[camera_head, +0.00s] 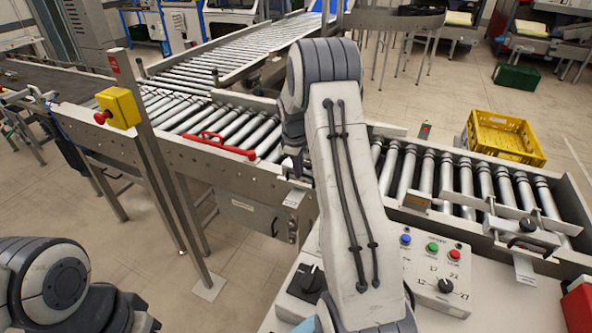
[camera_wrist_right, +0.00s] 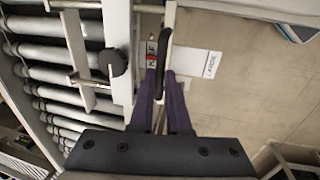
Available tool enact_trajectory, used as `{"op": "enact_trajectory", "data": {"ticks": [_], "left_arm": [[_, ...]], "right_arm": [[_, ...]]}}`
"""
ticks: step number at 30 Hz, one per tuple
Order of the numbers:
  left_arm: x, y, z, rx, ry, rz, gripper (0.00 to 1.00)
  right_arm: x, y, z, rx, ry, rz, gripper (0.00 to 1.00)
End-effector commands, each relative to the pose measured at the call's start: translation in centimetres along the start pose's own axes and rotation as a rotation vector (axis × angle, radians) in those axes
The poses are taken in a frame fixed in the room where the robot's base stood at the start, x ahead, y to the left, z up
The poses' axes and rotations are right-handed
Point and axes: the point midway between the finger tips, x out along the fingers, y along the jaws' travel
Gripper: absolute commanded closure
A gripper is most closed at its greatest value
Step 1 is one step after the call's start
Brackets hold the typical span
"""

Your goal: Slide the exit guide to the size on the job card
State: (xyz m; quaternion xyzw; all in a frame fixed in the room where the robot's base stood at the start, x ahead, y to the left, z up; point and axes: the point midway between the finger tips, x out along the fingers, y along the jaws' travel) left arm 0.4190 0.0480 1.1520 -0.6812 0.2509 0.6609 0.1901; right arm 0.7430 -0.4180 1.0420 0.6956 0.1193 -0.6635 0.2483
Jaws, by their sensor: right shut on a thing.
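In the right wrist view my right gripper (camera_wrist_right: 160,88) has its purple fingers shut on a black handle (camera_wrist_right: 164,50) at the conveyor's edge. Beside it are a pale guide rail (camera_wrist_right: 75,45) and a round black knob (camera_wrist_right: 116,62). A white card reading LARGE (camera_wrist_right: 210,63) sticks out past the edge, with a red mark (camera_wrist_right: 152,48) near the handle. In the head view my right arm mostly hides this gripper, over the middle of the conveyor near a small white label (camera_head: 295,198). My left gripper is out of view. No job card can be made out.
Another rail with a black knob (camera_head: 528,225) spans the rollers at right, with a white card (camera_head: 525,268) below it. A control panel (camera_head: 432,280) has buttons and a dial. A red handle (camera_head: 222,146) lies along the left conveyor. A yellow crate (camera_head: 505,137) stands behind.

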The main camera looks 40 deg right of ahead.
Motion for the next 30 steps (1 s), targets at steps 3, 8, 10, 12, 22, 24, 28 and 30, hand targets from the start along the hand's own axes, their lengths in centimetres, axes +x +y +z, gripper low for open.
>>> {"op": "enact_trajectory", "data": {"ticks": [3,8,10,12,22,24,28,30], "left_arm": [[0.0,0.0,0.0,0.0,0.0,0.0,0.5],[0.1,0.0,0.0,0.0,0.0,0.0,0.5],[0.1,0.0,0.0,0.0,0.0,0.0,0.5],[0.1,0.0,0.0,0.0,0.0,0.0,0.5],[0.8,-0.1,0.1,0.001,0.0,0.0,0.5],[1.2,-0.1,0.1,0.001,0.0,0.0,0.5],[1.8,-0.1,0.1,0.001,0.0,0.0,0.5],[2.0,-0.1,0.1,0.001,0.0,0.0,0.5]], "right_arm": [[-0.2,0.7,-0.1,0.0,0.01,0.02,1.0],[-0.2,0.6,-0.1,0.0,0.009,0.019,0.55],[-0.2,0.5,-0.1,0.0,0.008,0.016,0.55],[-0.1,0.5,-0.1,0.0,0.007,0.015,0.55],[-2.4,0.4,-0.1,0.001,0.009,0.016,0.55],[-3.8,0.4,-0.1,0.001,0.01,0.018,0.55],[-6.5,0.4,-0.1,0.001,0.01,0.019,0.55],[-7.8,0.4,-0.1,0.001,0.009,0.018,0.55]]}}
